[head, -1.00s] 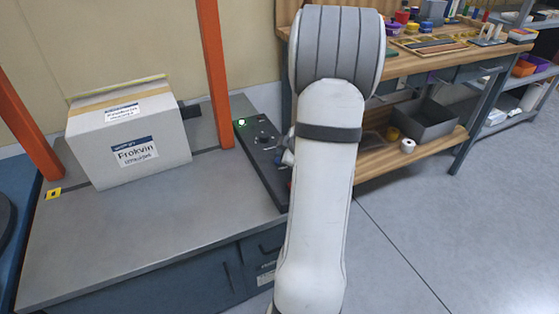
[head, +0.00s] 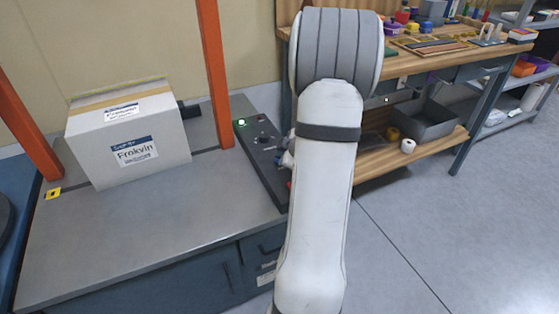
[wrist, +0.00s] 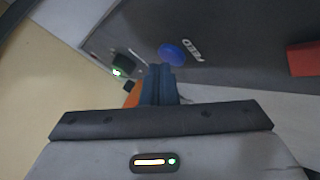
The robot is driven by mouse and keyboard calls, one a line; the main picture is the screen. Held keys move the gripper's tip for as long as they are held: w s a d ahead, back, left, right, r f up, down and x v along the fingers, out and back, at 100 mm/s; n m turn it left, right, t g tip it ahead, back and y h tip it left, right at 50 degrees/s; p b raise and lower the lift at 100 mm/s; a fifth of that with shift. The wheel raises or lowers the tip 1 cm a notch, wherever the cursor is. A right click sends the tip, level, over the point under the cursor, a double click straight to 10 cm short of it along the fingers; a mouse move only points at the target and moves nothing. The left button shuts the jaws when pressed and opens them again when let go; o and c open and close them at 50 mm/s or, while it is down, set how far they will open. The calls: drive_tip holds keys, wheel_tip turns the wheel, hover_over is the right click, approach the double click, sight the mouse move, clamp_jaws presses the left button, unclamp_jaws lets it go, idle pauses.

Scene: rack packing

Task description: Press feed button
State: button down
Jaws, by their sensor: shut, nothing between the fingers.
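The feed button is a round blue button (wrist: 173,53) beside the white word FEED on a dark control panel (wrist: 235,35) in the wrist view. My gripper (wrist: 160,72) is shut and empty, its fingertips right by the blue button's lower edge in that view. I cannot tell whether they touch it. In the head view the control panel (head: 262,150) lies along the right edge of the grey table, with a lit green light. My arm hides the blue button and most of the gripper there.
A white carton (head: 130,140) stands on the grey table (head: 150,235) between orange posts (head: 214,70). A black knob (wrist: 123,61) and a red block (wrist: 303,59) sit on the panel. A wooden workbench (head: 400,68) with tools and bins stands at the back right.

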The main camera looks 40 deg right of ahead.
drive_tip(key=shift+f, duration=0.45)
drive_tip(key=shift+r, duration=0.1)
idle(0.4)
drive_tip(key=shift+r+p, duration=0.8)
drive_tip(key=shift+p, duration=0.05)
wheel_tip(320, 180, up, 5)
drive_tip(key=p, duration=0.5)
drive_tip(key=shift+p, duration=0.3)
idle(0.5)
